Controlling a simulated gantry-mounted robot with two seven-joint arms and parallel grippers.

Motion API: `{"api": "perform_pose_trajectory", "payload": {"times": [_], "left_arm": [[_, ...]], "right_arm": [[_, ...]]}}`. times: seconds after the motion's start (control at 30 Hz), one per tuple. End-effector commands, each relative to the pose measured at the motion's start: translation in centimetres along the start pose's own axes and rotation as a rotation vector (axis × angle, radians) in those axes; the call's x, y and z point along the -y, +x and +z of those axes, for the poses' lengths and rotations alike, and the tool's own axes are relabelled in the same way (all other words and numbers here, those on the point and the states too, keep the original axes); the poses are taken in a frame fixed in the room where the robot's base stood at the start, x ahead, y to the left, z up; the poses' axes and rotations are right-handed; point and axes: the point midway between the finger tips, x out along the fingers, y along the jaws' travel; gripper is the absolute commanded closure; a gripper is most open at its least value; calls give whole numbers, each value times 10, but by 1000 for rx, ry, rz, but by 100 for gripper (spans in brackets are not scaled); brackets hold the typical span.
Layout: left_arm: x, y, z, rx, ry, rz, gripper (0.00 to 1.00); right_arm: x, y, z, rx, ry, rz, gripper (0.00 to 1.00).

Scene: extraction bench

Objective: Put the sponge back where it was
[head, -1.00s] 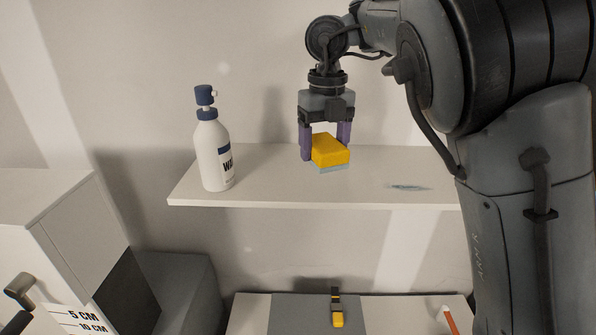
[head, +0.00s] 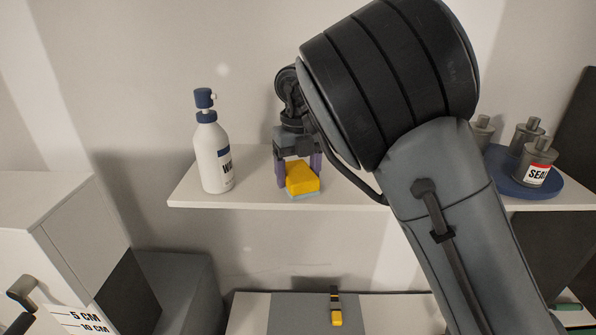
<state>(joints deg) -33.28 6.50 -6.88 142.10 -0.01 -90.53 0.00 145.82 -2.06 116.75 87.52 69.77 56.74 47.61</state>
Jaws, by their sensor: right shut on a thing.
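The yellow sponge (head: 302,179) with a pale blue-grey underside is between the purple fingers of my right gripper (head: 299,172). The gripper points down and is shut on the sponge. The sponge is at the shelf (head: 365,203), low over its front part, right of the white bottle. I cannot tell whether its underside touches the shelf. My right arm hides the middle of the shelf, including the spot where a bluish smear showed earlier. My left gripper is not in view.
A white pump bottle (head: 213,158) with a blue cap stands left of the sponge. A blue round tray (head: 551,190) with several grey containers is at the shelf's right. Below is a surface with a grey mat (head: 290,315) and a black-and-yellow tool (head: 336,309).

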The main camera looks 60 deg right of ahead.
Motion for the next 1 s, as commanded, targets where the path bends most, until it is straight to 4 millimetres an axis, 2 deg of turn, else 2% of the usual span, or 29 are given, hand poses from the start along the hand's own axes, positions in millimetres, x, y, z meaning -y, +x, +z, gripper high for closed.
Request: {"api": "perform_pose_trajectory", "payload": {"times": [0.3, 0.33, 0.5, 0.8, 1.0], "left_arm": [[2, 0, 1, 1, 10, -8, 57], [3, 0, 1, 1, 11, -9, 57], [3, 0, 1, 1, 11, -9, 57], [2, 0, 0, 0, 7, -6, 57], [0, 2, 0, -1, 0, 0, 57]], "right_arm": [[0, 4, 0, -1, 1, -1, 55], [0, 4, 0, 0, 0, -1, 24], [0, 4, 0, 0, 0, 0, 2], [0, 2, 0, 1, 0, 0, 2], [0, -14, 1, 3, -2, 3, 2]]}}
